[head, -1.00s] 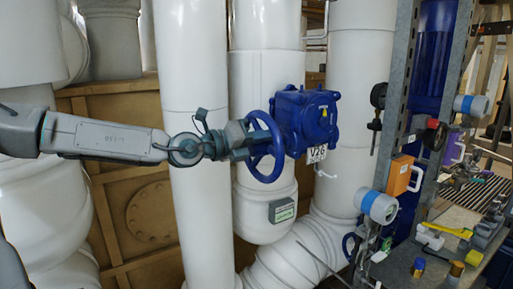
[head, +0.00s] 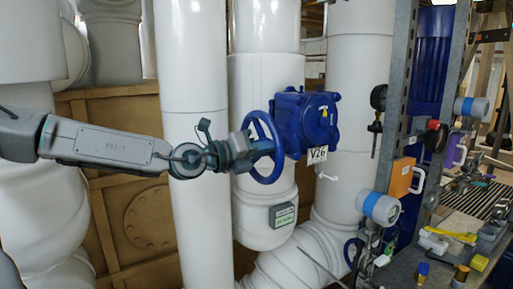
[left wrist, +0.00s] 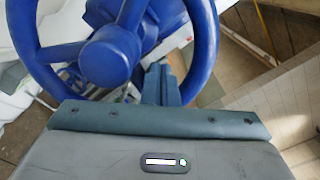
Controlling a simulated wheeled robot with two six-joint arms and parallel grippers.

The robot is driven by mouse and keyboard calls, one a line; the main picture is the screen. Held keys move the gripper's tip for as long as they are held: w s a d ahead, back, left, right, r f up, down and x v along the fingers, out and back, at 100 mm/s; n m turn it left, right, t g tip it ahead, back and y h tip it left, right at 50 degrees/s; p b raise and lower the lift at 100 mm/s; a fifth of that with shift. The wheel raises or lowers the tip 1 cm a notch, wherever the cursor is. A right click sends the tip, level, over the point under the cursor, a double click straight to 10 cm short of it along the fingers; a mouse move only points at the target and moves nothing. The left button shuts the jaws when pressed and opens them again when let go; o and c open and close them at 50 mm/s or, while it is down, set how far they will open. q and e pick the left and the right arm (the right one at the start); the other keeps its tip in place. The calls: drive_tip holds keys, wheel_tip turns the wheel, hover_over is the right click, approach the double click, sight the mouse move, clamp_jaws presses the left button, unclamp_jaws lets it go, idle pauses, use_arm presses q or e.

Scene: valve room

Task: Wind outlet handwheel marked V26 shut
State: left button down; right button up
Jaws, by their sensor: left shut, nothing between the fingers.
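The blue handwheel (head: 264,178) stands on the left side of a blue valve gearbox (head: 306,122). A white tag (head: 317,155) reading V26 hangs below the gearbox. My left gripper (head: 268,149) is at the wheel, its shut fingers reaching in by the rim. In the left wrist view, the wheel (left wrist: 207,45) fills the upper left, with its hub left of the shut fingertips (left wrist: 160,75). The fingers lie between hub and the rim's right side, with nothing between them. Whether they touch a spoke or the rim is unclear. My right gripper is not visible.
White pipes (head: 192,80) stand behind the arm and wheel. A small green-labelled box (head: 282,214) is on the pipe below the valve. On the right, a metal post (head: 395,100) carries gauges and an orange box (head: 401,177). A shelf with small items lies at lower right.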

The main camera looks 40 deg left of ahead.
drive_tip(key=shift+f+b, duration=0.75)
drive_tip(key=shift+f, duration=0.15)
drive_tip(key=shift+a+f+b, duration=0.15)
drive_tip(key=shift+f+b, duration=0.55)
drive_tip(key=shift+b, duration=0.1)
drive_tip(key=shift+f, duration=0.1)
